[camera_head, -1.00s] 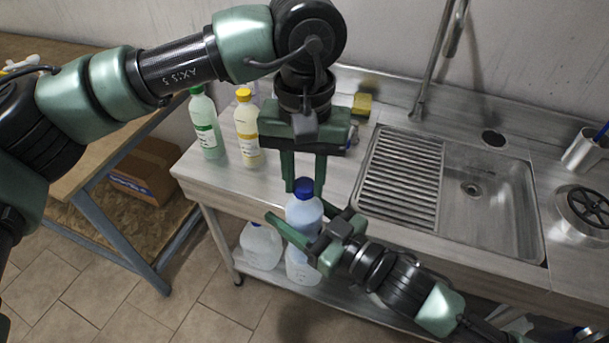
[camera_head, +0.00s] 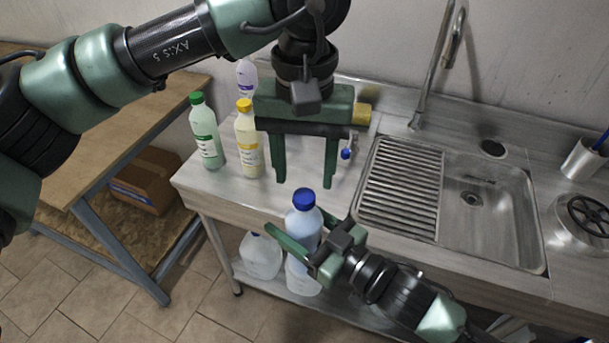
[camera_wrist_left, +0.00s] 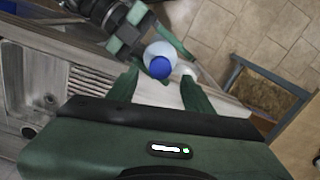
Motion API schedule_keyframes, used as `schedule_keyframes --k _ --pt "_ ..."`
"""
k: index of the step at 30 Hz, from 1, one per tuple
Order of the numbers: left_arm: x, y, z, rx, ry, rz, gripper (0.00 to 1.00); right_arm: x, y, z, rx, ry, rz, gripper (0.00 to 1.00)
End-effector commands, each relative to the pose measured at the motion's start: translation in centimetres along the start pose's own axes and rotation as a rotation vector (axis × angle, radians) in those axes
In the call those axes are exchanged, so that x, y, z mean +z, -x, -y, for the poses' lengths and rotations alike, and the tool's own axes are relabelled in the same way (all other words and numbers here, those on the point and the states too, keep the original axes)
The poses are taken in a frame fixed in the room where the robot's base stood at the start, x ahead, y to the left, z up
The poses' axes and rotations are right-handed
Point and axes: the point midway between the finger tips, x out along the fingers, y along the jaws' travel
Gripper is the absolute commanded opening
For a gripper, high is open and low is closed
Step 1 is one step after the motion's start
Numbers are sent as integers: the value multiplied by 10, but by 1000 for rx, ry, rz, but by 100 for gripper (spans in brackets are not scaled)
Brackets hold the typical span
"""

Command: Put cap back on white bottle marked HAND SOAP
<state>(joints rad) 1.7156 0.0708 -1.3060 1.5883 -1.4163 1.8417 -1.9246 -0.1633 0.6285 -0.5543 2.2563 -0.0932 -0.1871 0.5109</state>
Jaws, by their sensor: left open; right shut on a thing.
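A pale bottle (camera_head: 303,228) with a blue cap (camera_head: 304,198) on its top is held upright in front of the counter's front edge. No label can be read on it. The cap looks level; I cannot tell how tight it is. My right gripper (camera_head: 298,232) is shut on the bottle's body, one finger showing along its left side. My left gripper (camera_head: 306,184) is open and empty above the cap, fingers pointing down and apart from it. In the left wrist view, the blue cap (camera_wrist_left: 160,68) shows between my left gripper's open fingers (camera_wrist_left: 160,82).
Green (camera_head: 207,130) and yellow (camera_head: 248,140) bottles stand on the counter's left side, a purple-labelled bottle (camera_head: 246,78) behind. The sink (camera_head: 487,215) is right. A white jug (camera_head: 260,257) stands on the lower shelf. A yellow sponge (camera_head: 362,113) lies at the back.

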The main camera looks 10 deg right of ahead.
Motion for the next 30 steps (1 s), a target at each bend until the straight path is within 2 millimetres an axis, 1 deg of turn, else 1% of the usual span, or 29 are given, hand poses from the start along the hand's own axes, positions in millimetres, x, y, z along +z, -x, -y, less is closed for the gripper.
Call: schedule_keyframes --k 4,5,7,11,14,17,30 --pt "0 0 0 0 0 0 51 -2 0 0 -1 1 -5 0" --pt "0 0 0 0 0 0 49 -2 0 0 -1 1 -5 0" --pt "0 0 0 0 11 0 49 -2 0 0 -1 1 -5 0" --pt "0 2 0 -1 112 0 49 -2 0 0 -1 1 -5 0" --pt "0 4 0 -1 285 -1 49 -2 0 0 -1 1 -5 0" --pt "0 7 0 -1 519 -1 49 -2 0 0 -1 1 -5 0" --pt "0 23 1 -2 1640 -1 49 -2 0 0 -1 1 -5 0"
